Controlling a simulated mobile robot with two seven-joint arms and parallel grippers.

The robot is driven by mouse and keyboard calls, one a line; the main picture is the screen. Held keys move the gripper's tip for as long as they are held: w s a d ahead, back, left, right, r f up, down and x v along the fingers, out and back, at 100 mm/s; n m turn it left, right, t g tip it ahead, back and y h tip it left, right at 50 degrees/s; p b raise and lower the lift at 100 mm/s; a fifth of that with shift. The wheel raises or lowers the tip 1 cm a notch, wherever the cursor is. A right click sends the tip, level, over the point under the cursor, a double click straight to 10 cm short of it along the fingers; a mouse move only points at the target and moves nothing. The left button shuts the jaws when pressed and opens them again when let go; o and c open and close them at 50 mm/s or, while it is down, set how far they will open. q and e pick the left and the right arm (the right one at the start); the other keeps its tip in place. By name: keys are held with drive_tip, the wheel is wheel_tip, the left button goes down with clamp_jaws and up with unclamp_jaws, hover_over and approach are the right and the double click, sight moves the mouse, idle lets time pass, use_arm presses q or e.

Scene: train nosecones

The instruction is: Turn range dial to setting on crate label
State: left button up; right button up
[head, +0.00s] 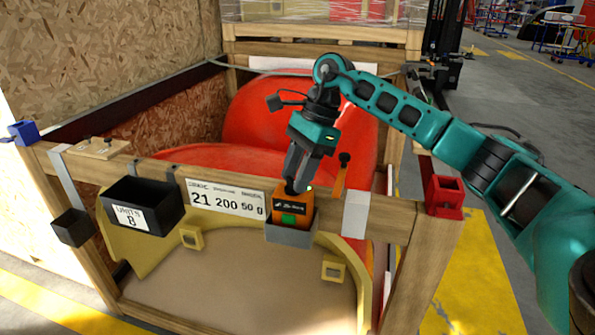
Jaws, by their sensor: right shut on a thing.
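The orange device (286,208) stands in a grey holder (290,235) on the crate's front rail. It has a dark panel and a green patch on its front. My right gripper (293,186) comes down from above and is shut at the top of the device, on the range dial, which the fingers mostly hide. I cannot read the dial's setting. The white crate label (226,200) is left of the device and reads "21 200 50 g" in large print; its small print is unclear. My left gripper is not in view.
A black bin (150,215) marked "UNITS 8" hangs left of the label. A red bracket (444,196) and a blue clamp (22,132) sit at the crate corners. An orange-handled tool (340,180) stands just right of the gripper. A large red nosecone (250,110) lies behind.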

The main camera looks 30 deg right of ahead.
drive_tip(key=o, duration=1.1)
drive_tip(key=shift+r, duration=0.1)
use_arm(q)
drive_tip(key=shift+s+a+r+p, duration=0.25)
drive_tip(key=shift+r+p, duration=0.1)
drive_tip(key=shift+p, duration=0.45)
use_arm(e)
drive_tip(key=v, duration=1.2)
drive_tip(key=shift+d+r, duration=0.1)
drive_tip(key=shift+r, duration=0.3)
drive_tip(key=shift+f, duration=0.1)
